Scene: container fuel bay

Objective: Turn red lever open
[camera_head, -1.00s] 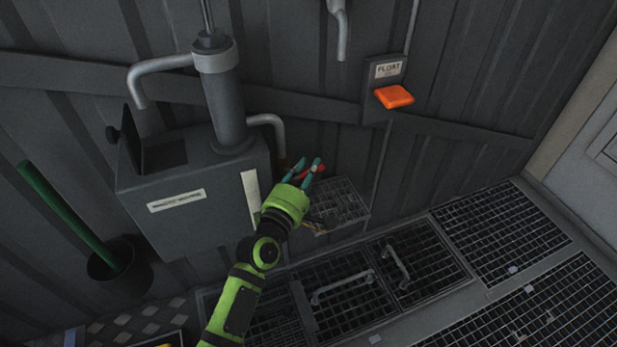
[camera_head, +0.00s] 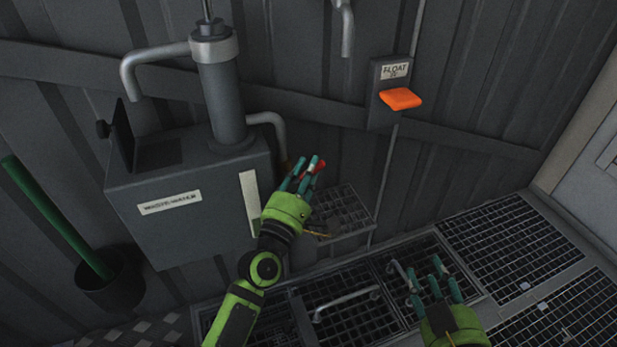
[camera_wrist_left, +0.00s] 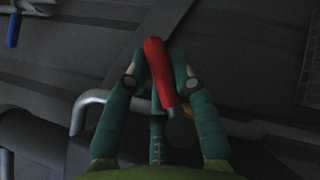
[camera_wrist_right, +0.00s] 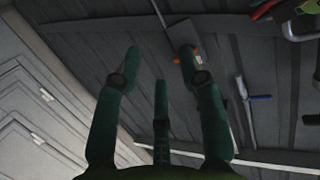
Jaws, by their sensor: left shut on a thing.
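The red lever (camera_head: 320,166) shows as a small red piece between the teal fingers of my left gripper (camera_head: 305,175), beside the right side of the waste water box. In the left wrist view the red lever (camera_wrist_left: 160,68) stands between the fingers, its lower end meeting a dark round pivot by a grey pipe. My left gripper is shut on the lever; the fingers hide part of it. My right gripper (camera_head: 433,282) is at the lower right over the floor grates. Its fingers are spread and empty in the right wrist view (camera_wrist_right: 160,60).
The grey waste water box (camera_head: 205,225) with its pump column (camera_head: 222,100) stands left of my left gripper. An orange float switch (camera_head: 401,99) is on the wall. A small grate shelf (camera_head: 345,208) lies just right of the left gripper. Floor grates with handles (camera_head: 347,301) lie below.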

